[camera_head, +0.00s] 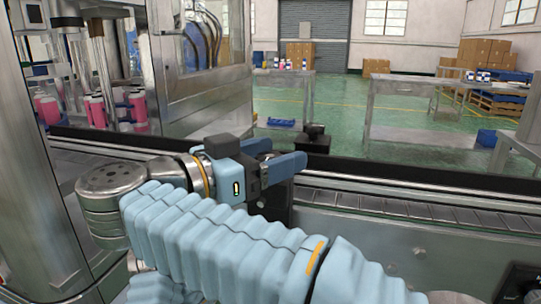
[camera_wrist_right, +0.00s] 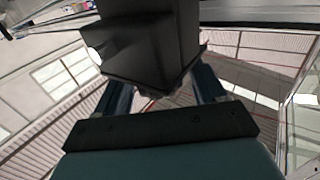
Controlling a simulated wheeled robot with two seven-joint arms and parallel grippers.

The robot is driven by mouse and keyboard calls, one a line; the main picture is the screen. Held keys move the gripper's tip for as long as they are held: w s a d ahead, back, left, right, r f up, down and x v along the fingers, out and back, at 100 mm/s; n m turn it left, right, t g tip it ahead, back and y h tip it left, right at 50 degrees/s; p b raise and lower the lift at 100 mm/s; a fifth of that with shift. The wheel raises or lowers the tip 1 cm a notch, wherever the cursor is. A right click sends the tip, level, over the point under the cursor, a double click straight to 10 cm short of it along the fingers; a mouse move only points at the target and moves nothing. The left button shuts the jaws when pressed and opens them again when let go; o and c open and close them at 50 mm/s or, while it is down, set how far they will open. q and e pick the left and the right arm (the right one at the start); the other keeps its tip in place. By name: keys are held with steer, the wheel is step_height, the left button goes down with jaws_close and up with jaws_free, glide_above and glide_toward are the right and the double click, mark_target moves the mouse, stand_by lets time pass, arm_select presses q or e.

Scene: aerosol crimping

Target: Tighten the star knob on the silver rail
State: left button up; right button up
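My right gripper (camera_head: 280,160) reaches over the near side of the conveyor in the head view, its blue fingers pointing right. The silver rail (camera_head: 430,191) runs along the conveyor behind and right of it. In the right wrist view, a dark block-like part (camera_wrist_right: 150,40) with a lobed lower edge lies between the two spread fingers of the right gripper (camera_wrist_right: 165,90). The lobed edge may be the star knob; the gripper largely hides this spot in the head view. I cannot tell whether the fingers touch it. My left gripper is not in view.
A black bracket (camera_head: 315,139) stands just right of the fingertips. A steel machine with a glass window (camera_head: 207,35) and pink-filled bottles (camera_head: 47,108) are at the left. Metal tables (camera_head: 400,86) and cartons (camera_head: 484,53) stand farther back. The conveyor right of the bracket looks clear.

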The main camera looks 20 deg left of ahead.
steer(key=v, duration=1.4)
